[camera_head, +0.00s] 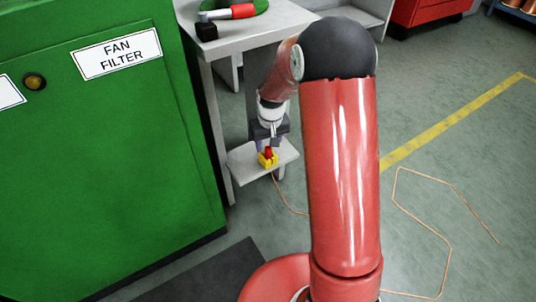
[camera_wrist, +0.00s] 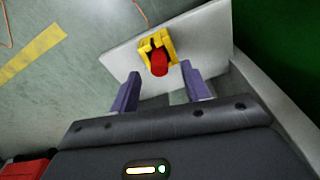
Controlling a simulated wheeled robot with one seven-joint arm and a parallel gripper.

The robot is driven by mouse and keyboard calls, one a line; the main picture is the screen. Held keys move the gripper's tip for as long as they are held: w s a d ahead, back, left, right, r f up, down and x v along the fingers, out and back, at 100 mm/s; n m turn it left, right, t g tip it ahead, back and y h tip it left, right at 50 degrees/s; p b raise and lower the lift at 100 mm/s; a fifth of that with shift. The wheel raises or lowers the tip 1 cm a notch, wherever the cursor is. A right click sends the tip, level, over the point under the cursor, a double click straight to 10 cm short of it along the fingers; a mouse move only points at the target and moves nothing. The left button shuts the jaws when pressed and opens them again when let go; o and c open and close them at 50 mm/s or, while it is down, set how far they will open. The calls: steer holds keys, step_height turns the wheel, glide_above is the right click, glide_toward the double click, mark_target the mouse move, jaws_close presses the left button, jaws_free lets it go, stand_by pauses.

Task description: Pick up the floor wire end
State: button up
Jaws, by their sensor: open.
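A thin copper wire (camera_head: 448,240) lies bent on the floor to the right of my arm. A copper strand (camera_head: 287,203) also runs down from a low white shelf (camera_head: 247,170) toward the floor. A yellow block (camera_head: 262,161) with a red piece (camera_head: 269,152) in it sits on the shelf. My gripper (camera_head: 270,146) points down just above the block. In the wrist view, the open fingers (camera_wrist: 160,69) are on either side of the red piece (camera_wrist: 159,65), with the yellow block (camera_wrist: 148,45) just beyond. I cannot see contact. My arm hides part of the wire.
A green cabinet (camera_head: 95,200) labelled FAN FILTER stands close on the left. A white table (camera_head: 262,25) holding a red-handled tool (camera_head: 236,12) stands behind the shelf. A yellow line (camera_head: 445,122) crosses the floor at right. A dark mat (camera_head: 205,278) lies in front of the cabinet.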

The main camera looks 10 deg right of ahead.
mark_target(268, 147)
steer(key=f, duration=0.3)
steer(key=shift+w+f, duration=0.2)
steer(key=shift+w, duration=0.15)
jaws_close()
steer(key=shift+r, duration=0.1)
